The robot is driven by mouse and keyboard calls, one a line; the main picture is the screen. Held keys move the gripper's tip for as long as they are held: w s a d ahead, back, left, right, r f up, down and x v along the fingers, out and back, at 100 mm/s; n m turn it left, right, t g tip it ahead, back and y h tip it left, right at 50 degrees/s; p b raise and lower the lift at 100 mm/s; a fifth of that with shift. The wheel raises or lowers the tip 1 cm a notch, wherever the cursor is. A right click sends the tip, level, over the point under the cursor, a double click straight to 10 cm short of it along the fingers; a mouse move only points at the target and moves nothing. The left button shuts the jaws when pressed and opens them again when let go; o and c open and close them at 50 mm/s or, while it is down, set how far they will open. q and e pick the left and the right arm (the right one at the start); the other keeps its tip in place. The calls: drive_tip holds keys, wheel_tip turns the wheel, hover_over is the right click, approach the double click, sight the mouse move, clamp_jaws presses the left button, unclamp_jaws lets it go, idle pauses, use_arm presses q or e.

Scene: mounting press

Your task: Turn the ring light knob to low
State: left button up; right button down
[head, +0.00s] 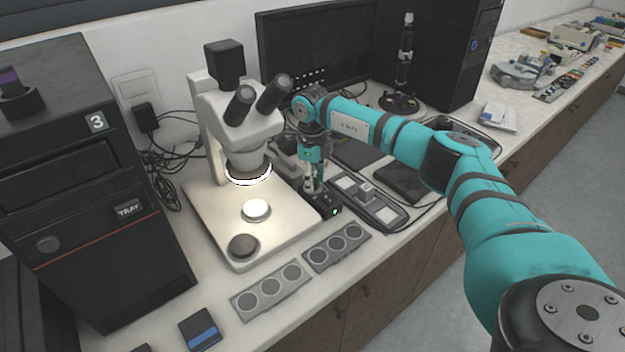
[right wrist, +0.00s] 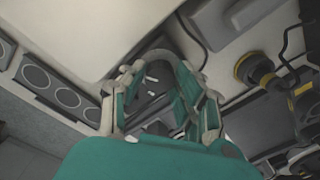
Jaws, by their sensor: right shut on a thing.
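The ring light (head: 248,176) glows white under the head of the microscope (head: 236,120). Its small black control box (head: 332,210), with a green light on the front, stands on the bench just right of the microscope base. My right gripper (head: 313,190) reaches down onto the top of this box. In the right wrist view my teal right gripper (right wrist: 160,95) has its fingers closed in around the knob on the dark box (right wrist: 150,82), where small white marks show. The knob is mostly hidden by the fingers, so its setting cannot be read. My left gripper is out of view.
Grey holders with round discs (head: 271,290) lie in front of the microscope base (head: 206,215). A grey tray (head: 378,212) sits close right of the box. A black press (head: 110,235) stands left, a monitor (head: 315,45) behind. Cables run along the wall.

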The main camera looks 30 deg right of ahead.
drive_tip(key=shift+r, duration=0.1)
idle(0.4)
drive_tip(key=c, duration=1.2)
unclamp_jaws()
drive_tip(key=shift+c, duration=0.2)
drive_tip(key=shift+r, duration=0.3)
wheel_tip(320, 180, up, 7)
drive_tip(key=shift+a+f, duration=0.1)
drive_tip(key=shift+s, duration=0.15)
